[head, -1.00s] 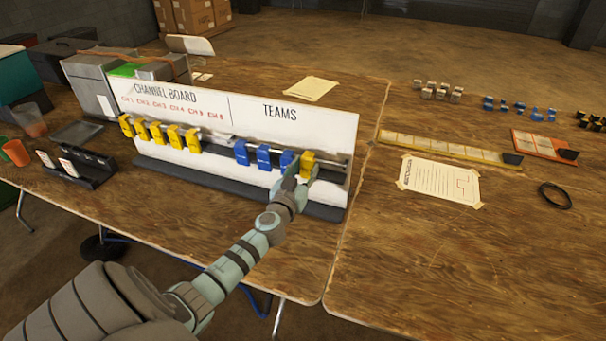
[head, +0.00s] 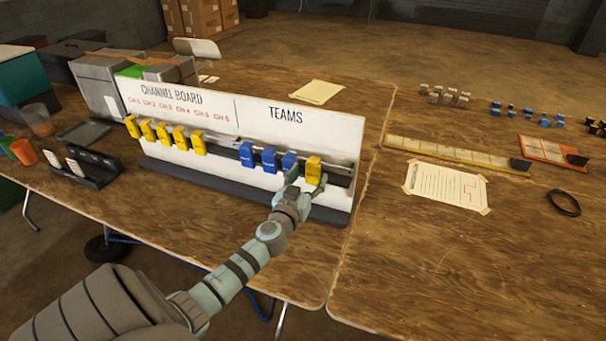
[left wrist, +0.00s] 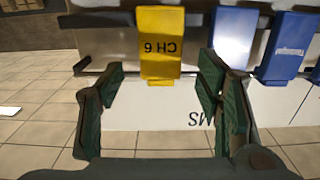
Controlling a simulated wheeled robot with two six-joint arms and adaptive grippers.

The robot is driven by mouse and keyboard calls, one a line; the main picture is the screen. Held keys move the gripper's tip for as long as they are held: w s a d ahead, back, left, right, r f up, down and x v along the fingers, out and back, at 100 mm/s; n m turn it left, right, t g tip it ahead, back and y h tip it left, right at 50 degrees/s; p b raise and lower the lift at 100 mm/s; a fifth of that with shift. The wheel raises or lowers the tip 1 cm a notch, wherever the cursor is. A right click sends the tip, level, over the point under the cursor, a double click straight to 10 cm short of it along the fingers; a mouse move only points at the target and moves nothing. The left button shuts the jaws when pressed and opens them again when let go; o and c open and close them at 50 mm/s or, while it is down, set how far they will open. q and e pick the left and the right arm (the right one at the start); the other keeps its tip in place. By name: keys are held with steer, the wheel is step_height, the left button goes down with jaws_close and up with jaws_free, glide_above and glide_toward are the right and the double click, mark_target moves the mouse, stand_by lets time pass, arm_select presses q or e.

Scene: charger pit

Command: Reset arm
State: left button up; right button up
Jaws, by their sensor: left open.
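My left gripper (head: 306,184) is open in front of the right end of the channel board (head: 300,143). A yellow tag (head: 313,170) hangs on the board's rail under the TEAMS heading, just beyond the fingertips. In the left wrist view this tag (left wrist: 160,45) reads CH 6, upside down, and sits between and beyond the two open fingers (left wrist: 160,100), with nothing gripped. Blue tags (head: 268,159) hang to its left on the same rail. Several yellow tags (head: 163,134) hang under the CH headings on the left half. My right gripper is not in view.
A black rack (head: 80,168) and cups (head: 24,152) stand at the left. A taped paper sheet (head: 445,186), a yellow strip (head: 450,152), an orange tray (head: 550,149) and a black cable ring (head: 564,203) lie on the right table. The table front right is clear.

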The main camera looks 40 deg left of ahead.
arm_select(q)
steer(key=v, duration=1.1)
steer(key=s+d+f+g, duration=0.4)
steer(key=s+f+g, duration=0.4)
steer(key=s+f, duration=0.3)
steer(key=s+d+f+m+g+h, duration=0.2)
steer(key=s+d+m+g+h, duration=0.3)
steer(key=s+d, duration=0.65)
step_height(320, 180, down, 20)
steer(key=s+a+g, duration=0.1)
steer(key=s+a, duration=0.1)
steer(key=a, duration=0.1)
steer(key=s+f+g, duration=0.1)
steer(key=s+f, duration=1.1)
steer(key=s, duration=0.1)
steer(key=shift+s+a+f+n, duration=0.15)
steer(key=shift+s+f+n, duration=0.15)
steer(key=shift+s+n, duration=0.1)
